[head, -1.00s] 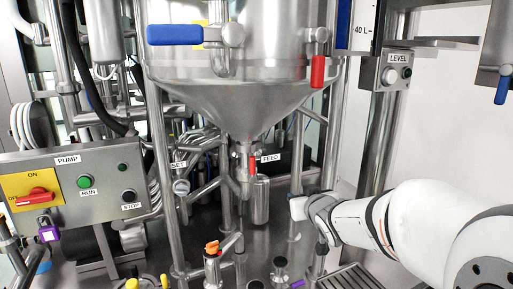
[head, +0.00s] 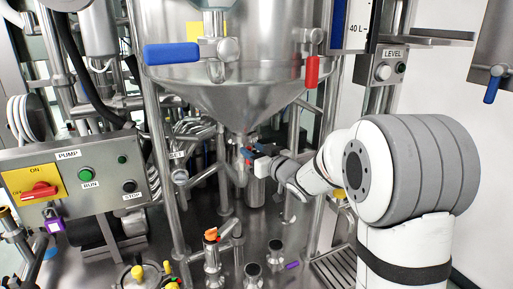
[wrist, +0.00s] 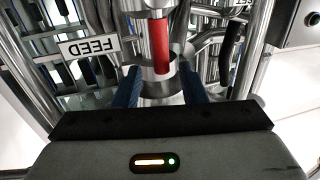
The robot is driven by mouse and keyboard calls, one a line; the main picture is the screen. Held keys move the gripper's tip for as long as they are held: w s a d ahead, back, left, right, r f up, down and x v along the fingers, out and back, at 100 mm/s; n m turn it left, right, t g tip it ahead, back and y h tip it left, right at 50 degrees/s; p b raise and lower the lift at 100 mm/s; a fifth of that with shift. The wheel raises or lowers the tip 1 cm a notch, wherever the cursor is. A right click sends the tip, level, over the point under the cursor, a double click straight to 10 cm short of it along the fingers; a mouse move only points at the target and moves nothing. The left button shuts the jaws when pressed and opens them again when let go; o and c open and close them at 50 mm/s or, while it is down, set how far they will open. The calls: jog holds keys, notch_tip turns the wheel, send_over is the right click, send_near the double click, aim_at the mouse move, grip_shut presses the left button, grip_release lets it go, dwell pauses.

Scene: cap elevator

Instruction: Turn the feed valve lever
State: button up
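The red feed valve lever (wrist: 161,47) hangs on a steel pipe under the cone-bottomed tank (head: 235,98). In the wrist view the FEED label (wrist: 88,47) is upside down, left of the lever. My gripper (wrist: 162,88) is open, with its two blue fingers on either side of the lever and pipe. Gaps show beside the lever, and no firm grip is visible. In the head view my gripper (head: 249,153) is at the valve below the tank, and it and the wrist hide most of the lever and the label.
A pump box (head: 75,185) with a red switch stands at left. A blue-handled valve (head: 172,54) and another red lever (head: 312,72) are on the tank. Steel uprights and pipes crowd the valve. Several capped fittings (head: 211,250) stand on the deck below. A LEVEL box (head: 385,70) is at right.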

jog(key=shift+w+a, duration=0.15)
jog(key=shift+w, duration=0.05)
grip_shut()
dwell(0.3)
